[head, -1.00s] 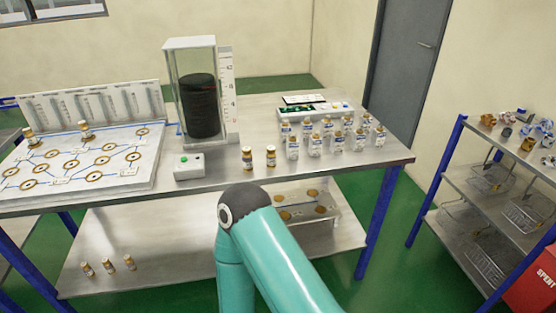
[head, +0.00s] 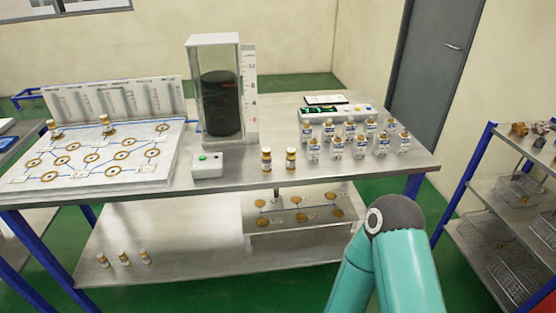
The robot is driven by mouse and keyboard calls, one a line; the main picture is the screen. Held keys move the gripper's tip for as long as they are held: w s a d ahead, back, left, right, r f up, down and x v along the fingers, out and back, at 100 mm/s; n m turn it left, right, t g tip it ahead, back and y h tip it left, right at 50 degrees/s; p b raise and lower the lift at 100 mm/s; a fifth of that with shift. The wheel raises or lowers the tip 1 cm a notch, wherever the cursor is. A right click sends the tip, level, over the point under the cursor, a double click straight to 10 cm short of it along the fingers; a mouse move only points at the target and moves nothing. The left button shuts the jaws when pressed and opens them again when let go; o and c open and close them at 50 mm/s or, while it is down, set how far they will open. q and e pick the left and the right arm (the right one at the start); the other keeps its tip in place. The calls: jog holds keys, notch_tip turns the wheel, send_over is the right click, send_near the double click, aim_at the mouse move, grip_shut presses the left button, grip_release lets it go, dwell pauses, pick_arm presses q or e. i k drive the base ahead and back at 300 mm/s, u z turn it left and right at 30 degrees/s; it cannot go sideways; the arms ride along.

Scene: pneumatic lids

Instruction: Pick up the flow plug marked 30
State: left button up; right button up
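Small brown-and-white capped plugs stand in several places, and their numbers are too small to read, so I cannot tell which is marked 30. Two plugs, a left one (head: 266,160) and a right one (head: 291,160), stand upright near the front edge of the steel table (head: 225,181). Two more, a left one (head: 53,128) and a right one (head: 105,123), stand on the white board (head: 120,178) at the left. Three small plugs (head: 124,257) stand on the lower shelf. One teal arm of mine shows at the lower right; neither gripper is in view.
A clear column with a dark cylinder (head: 221,103) stands at the table's back middle, near a button box (head: 208,166). Several labelled vials (head: 359,147) stand at the right. A panel with gold discs (head: 297,222) sits below. A rack (head: 515,187) stands far right.

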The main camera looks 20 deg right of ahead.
aim_at(266, 158)
jog(key=i, duration=0.9)
